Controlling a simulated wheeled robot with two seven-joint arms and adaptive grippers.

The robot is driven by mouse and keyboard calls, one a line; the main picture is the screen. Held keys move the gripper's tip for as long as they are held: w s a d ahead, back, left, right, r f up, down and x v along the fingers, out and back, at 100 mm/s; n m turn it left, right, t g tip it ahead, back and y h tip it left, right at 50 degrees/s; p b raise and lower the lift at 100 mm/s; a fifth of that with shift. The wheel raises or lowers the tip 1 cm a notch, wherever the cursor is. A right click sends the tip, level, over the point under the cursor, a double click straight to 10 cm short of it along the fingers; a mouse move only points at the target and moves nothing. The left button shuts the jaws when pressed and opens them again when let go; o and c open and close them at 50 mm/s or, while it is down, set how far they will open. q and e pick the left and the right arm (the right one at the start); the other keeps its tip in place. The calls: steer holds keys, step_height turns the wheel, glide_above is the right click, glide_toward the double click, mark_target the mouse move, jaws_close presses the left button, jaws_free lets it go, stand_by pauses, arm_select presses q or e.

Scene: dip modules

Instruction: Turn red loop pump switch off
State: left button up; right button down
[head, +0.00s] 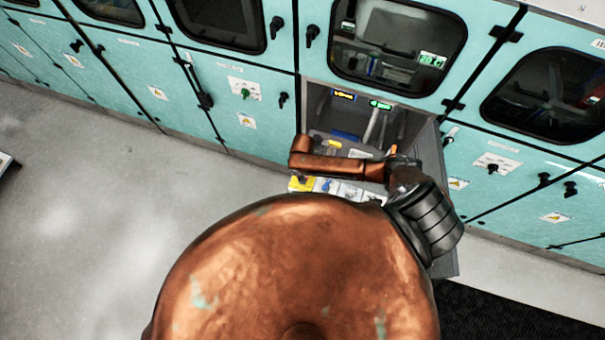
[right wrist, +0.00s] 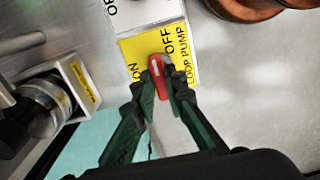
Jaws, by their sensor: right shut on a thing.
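The red loop pump switch (right wrist: 157,72) is a small lever on a yellow label (right wrist: 133,45) marked ON, OFF and LOOP PUMP, in the right wrist view. Its visible tip lies between the two words; I cannot tell which setting it is in. My right gripper (right wrist: 161,88) is shut on the red lever, a dark green finger on each side. In the head view the yellow label (head: 301,184) shows at the left end of a row of labels, below my copper arm; that arm hides the switch and the right gripper. My left gripper is not in view.
An open cabinet bay (head: 405,125) with lit displays lies behind the panel, its door (head: 432,155) swung out to the right. Teal cabinets (head: 130,65) line the wall. A round metal fitting (right wrist: 42,105) is left of the label in the wrist view.

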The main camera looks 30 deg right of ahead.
stand_by(0.3)
steer(key=c, duration=2)
jaws_free()
steer(key=shift+o, duration=0.2)
steer(key=shift+r, duration=0.1)
step_height(320, 180, up, 12)
